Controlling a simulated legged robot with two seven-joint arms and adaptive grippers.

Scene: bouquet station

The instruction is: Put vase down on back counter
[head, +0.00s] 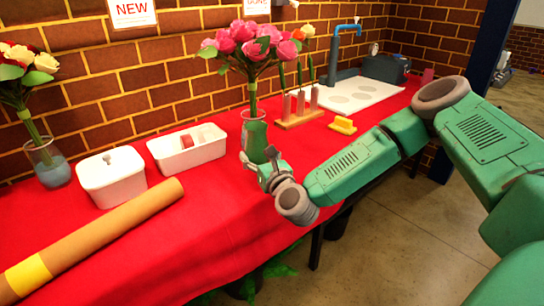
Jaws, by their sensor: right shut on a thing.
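The vase (246,118) is clear glass and holds a bouquet of pink roses (254,45) with green leaves. It stands upright over the red counter (215,215), in the middle of the head view. My right gripper (261,160) is shut on the vase from the front right. The gripper hides much of the vase's lower part, so I cannot tell whether its base touches the counter. My left gripper is not in view.
A second glass vase (48,165) with flowers stands at the left. A white lidded box (112,178), a white tray (188,149), a wooden rack (299,117) and a yellow object (343,126) stand nearby. A long brown roll (95,240) lies at the front left. A brick wall bounds the back.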

